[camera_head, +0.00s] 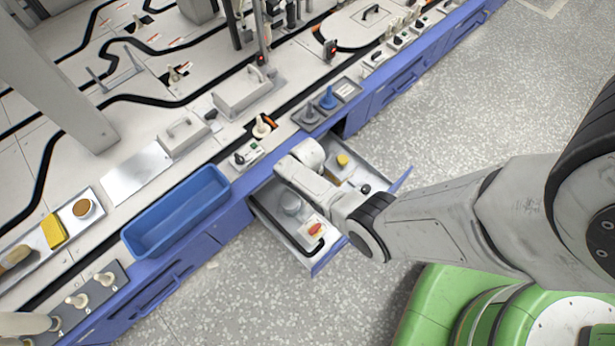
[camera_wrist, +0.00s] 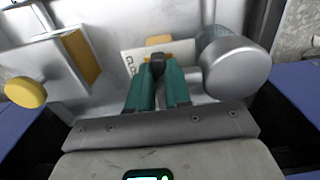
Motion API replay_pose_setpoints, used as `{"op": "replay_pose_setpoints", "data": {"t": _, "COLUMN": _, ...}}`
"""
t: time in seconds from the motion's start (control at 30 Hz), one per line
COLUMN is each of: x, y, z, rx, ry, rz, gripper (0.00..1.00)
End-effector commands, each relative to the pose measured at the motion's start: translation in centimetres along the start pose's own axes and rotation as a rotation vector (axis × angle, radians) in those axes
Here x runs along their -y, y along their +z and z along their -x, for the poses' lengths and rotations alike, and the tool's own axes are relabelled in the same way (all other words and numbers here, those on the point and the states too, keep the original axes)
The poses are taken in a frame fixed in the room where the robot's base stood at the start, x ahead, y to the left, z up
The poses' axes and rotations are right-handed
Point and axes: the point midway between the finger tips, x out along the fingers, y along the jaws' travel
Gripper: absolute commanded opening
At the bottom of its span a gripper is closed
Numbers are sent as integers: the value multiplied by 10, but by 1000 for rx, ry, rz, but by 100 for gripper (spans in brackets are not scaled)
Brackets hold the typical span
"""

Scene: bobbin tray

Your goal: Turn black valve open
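The black valve (camera_wrist: 157,64) stands on a pale marked plate (camera_wrist: 131,62) in the wrist view, with an orange piece just behind it. My gripper (camera_wrist: 158,72) has its two green fingers on either side of the valve's black handle. The handle fills the narrow gap at the fingertips, so the gripper looks shut on it. How far the valve is turned is hard to tell. In the head view my arm reaches over the open drawer (camera_head: 318,268), and its links hide the fingers and the valve.
In the wrist view, a silver cylinder (camera_wrist: 235,72) stands close right of the fingers, and a yellow knob (camera_wrist: 25,92) is at left. The floor is clear.

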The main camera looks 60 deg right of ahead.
Motion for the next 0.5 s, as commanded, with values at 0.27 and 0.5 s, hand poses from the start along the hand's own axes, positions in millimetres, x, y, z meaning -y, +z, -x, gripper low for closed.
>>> {"op": "replay_pose_setpoints", "data": {"t": 0.27, "x": 0, "y": 0, "z": 0, "rx": 0, "ry": 0, "rz": -1, "gripper": 43}}
{"op": "replay_pose_setpoints", "data": {"t": 0.5, "x": 0, "y": 0, "z": 2, "rx": 0, "ry": 0, "rz": -2, "gripper": 43}}
